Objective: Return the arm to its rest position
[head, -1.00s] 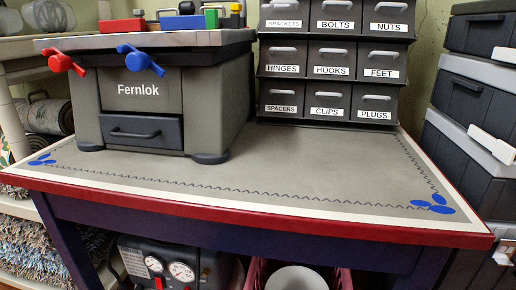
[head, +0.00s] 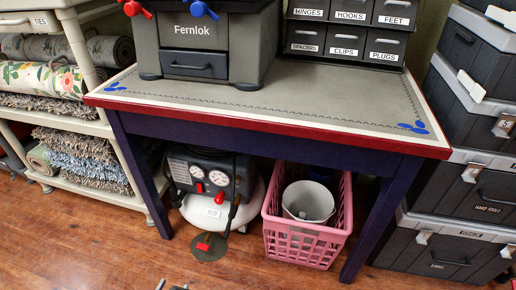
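Small grey tips (head: 172,286) just enter the bottom edge of the head view, left of the middle, in front of the floor. They look like the end of my gripper, but the rest of it and of my arm is out of the picture. I cannot tell whether it is open or shut, and nothing held shows.
Beneath are a compressor (head: 210,178) and a pink crate (head: 305,242) holding a white bucket (head: 308,202). Toolboxes (head: 455,190) stand right, shelves with rugs (head: 75,115) left. The front floor is mostly clear.

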